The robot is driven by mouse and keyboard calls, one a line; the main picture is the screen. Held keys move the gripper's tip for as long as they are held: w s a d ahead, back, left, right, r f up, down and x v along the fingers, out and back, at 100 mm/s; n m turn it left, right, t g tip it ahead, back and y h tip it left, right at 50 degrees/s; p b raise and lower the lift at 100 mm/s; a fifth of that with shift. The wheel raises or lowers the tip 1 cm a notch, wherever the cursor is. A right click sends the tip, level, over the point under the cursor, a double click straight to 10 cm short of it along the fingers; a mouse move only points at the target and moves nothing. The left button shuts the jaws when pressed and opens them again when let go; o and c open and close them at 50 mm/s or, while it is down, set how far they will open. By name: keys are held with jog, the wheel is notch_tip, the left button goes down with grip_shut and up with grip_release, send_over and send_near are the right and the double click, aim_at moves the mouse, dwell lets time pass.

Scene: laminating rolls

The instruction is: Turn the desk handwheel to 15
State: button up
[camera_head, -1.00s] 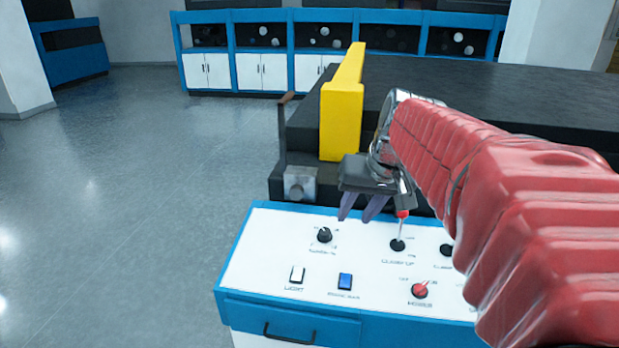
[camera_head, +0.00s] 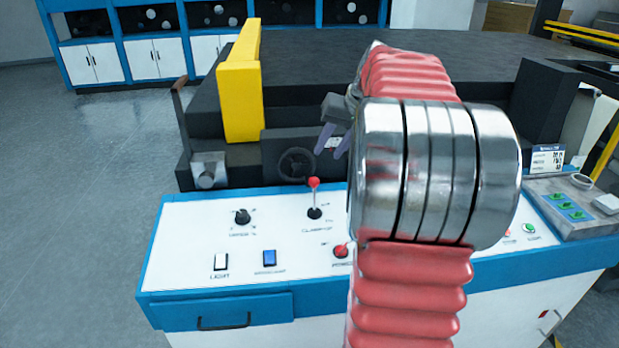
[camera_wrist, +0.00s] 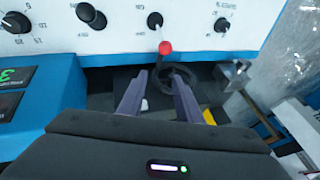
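The black desk handwheel (camera_head: 297,164) stands upright on the dark face just behind the white control desk (camera_head: 190,207). It also shows in the wrist view as a dark ring (camera_wrist: 187,69), partly covered by a finger. My gripper (camera_head: 328,153) points down, above and to the right of the wheel in the head view. Its two purple fingers (camera_wrist: 159,80) are apart with nothing held between them. The right finger overlaps the wheel in the wrist view; I cannot tell if they touch. No wheel reading is legible.
A red-tipped lever (camera_head: 314,190) rises from the desk close in front of the wheel. A yellow block (camera_head: 242,90) and a metal box (camera_head: 208,170) stand left of it. Knobs and a blue switch (camera_head: 269,258) cover the desk top. A small display (camera_head: 547,158) stands at right.

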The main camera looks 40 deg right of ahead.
aim_at(297, 170)
jog(key=shift+f, duration=0.1)
jog(key=x, duration=1.3)
jog(key=shift+w+a+f, duration=0.1)
jog(key=shift+w+f, duration=0.05)
jog(key=shift+f, duration=0.15)
grip_shut()
